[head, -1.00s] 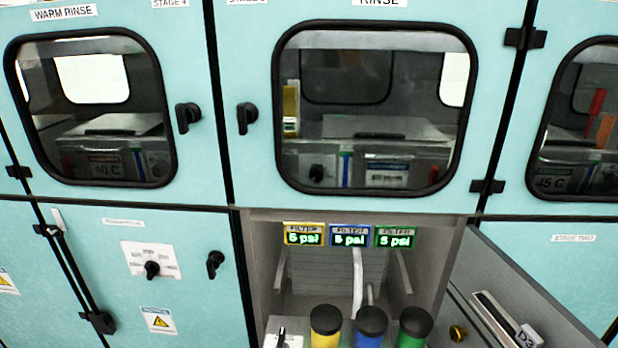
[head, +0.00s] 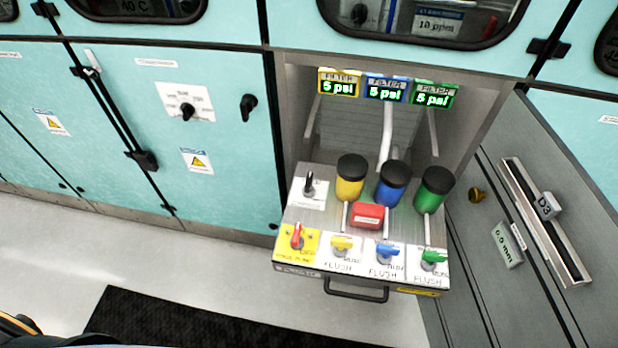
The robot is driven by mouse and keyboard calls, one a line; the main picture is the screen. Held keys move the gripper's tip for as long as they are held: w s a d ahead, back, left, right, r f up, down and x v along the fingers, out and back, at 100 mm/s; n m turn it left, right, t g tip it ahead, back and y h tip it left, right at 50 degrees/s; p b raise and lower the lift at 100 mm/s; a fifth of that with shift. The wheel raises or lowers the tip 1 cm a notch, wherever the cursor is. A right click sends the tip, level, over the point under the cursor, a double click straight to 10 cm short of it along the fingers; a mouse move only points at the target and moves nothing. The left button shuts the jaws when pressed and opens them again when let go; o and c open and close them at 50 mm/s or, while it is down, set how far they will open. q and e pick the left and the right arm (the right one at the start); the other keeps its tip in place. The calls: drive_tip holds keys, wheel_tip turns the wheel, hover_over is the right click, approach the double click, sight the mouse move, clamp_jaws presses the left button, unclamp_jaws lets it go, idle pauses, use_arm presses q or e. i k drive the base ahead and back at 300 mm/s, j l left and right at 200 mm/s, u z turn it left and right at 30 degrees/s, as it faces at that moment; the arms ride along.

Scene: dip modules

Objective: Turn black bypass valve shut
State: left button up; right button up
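A small valve with a black handle (head: 309,184) sits on a white label plate at the back left of the pulled-out filter drawer (head: 308,215). Its handle points up, away from the drawer front; the label text is too small to read. A red-handled valve (head: 297,236) on a yellow plate is in front of it. Yellow (head: 341,243), blue (head: 387,251) and green (head: 433,257) flush valves line the front to the right. Neither of my grippers is in view.
Yellow (head: 350,178), blue (head: 392,184) and green (head: 434,190) black-capped filters stand behind the flush valves, with a red block (head: 367,215) between. An open grey door (head: 530,220) flanks the right. Floor and a black mat (head: 200,320) lie in front.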

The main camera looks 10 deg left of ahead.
sight(309, 180)
drive_tip(key=i+j, duration=0.1)
drive_tip(key=j, duration=0.4)
drive_tip(key=j+z, duration=0.1)
drive_tip(key=j, duration=0.4)
drive_tip(key=i+j, duration=0.15)
drive_tip(key=j, duration=0.35)
